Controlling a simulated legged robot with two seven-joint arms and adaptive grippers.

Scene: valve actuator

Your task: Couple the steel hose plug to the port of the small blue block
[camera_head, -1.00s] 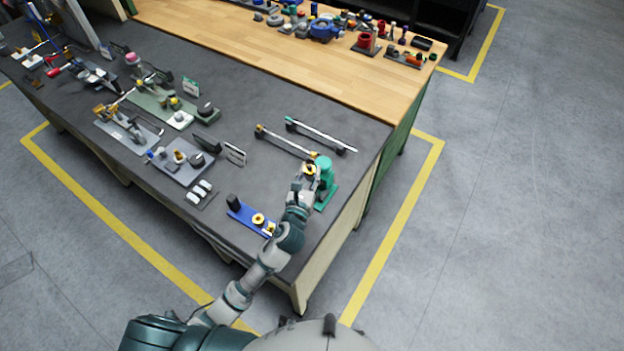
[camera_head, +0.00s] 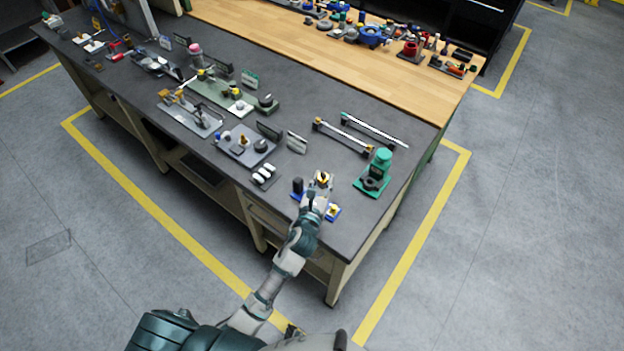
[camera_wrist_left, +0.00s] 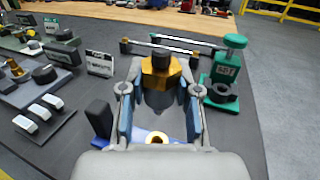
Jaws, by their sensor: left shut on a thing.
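My left gripper (camera_head: 321,184) is shut on a brass hex fitting with a dark top and dark lower body. The held fitting (camera_wrist_left: 158,78) stands roughly upright between the fingers in the left wrist view; I cannot tell if it is steel. The small blue block (camera_head: 334,212) lies on the bench just under and beside the gripper, partly hidden by it. Its brass ring-shaped port (camera_wrist_left: 157,138) shows below the fitting in the wrist view. The fitting appears above the block and apart from the port. My right gripper is not in view.
A green stand (camera_head: 373,180) with a dark ring stands to the right. A black post (camera_head: 297,186) rises at the block's left end. Two rods on holders (camera_head: 345,138) lie behind. White rollers (camera_head: 264,174) and small sign plates are to the left. The bench front edge is close.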

